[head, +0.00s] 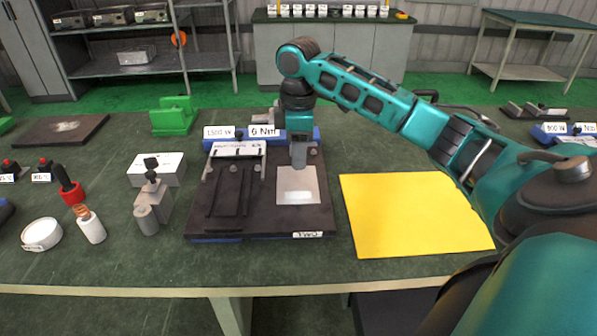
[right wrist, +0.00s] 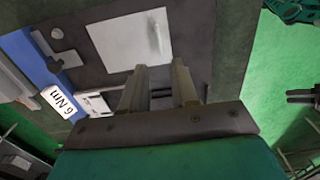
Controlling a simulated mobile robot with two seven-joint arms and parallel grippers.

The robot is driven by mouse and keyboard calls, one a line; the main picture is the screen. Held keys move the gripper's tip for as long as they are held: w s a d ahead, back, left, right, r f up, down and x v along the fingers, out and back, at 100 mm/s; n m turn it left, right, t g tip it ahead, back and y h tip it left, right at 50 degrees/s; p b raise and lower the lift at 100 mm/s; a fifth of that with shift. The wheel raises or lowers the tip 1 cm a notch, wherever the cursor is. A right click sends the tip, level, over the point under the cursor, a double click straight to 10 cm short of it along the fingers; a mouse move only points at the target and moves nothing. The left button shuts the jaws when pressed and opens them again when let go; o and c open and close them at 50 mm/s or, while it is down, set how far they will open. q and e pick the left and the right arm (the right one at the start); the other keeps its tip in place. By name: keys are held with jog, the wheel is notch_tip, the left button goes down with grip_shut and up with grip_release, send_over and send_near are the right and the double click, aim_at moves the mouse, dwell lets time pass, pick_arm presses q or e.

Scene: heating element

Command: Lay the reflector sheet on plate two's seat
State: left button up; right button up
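Plate two (head: 318,214) is a dark board on the bench with a "TWO" label at its front right corner. The reflector sheet (head: 297,187), a light grey square with a bright patch, lies flat over the right half of plate two. It also shows in the right wrist view (right wrist: 110,38). My right gripper (head: 299,163) points down at the sheet's back edge. In the right wrist view its two fingers (right wrist: 160,68) stand apart with nothing visible between them. Whether the tips touch the sheet cannot be told. The seat under the sheet is hidden. My left gripper is not in view.
An empty yellow mat (head: 415,213) lies right of the plate. Blue blocks with "1500 W" and "6 Nm" labels (head: 264,131) stand behind it. A white box (head: 156,169), a grey tool (head: 152,200), a white bottle (head: 91,226) and a tape roll (head: 41,234) stand left.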

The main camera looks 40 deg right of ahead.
jog(key=shift+r, duration=1.5)
